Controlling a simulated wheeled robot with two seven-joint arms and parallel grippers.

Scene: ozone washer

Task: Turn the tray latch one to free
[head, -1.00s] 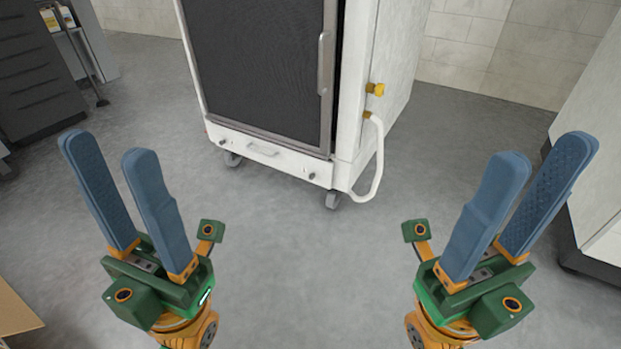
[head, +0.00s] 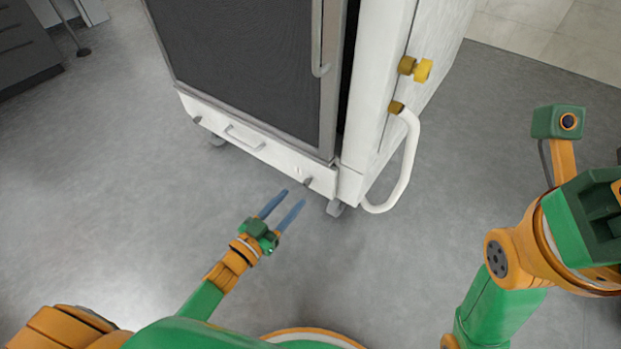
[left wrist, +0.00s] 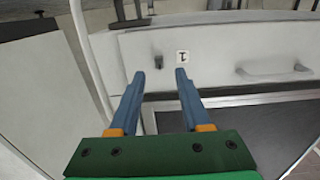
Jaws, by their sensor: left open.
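The tray front (head: 255,148) is a white panel low on the cabinet, with a handle in its middle. Tray latch one (head: 307,181) is a small dark knob at its right end. In the left wrist view, this latch (left wrist: 157,64) shows beside a label reading 1 (left wrist: 183,57). My left gripper (head: 293,197) is open and empty, just in front of the latch. In the left wrist view, the fingertips (left wrist: 160,72) point at the panel with the latch between them, apparently not touching it. My right gripper's body (head: 592,215) is at the right edge; its fingers are out of frame.
A second knob (head: 197,120) is at the tray front's left end, beyond the tray handle (head: 245,138). Grey floor around the cabinet is clear.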

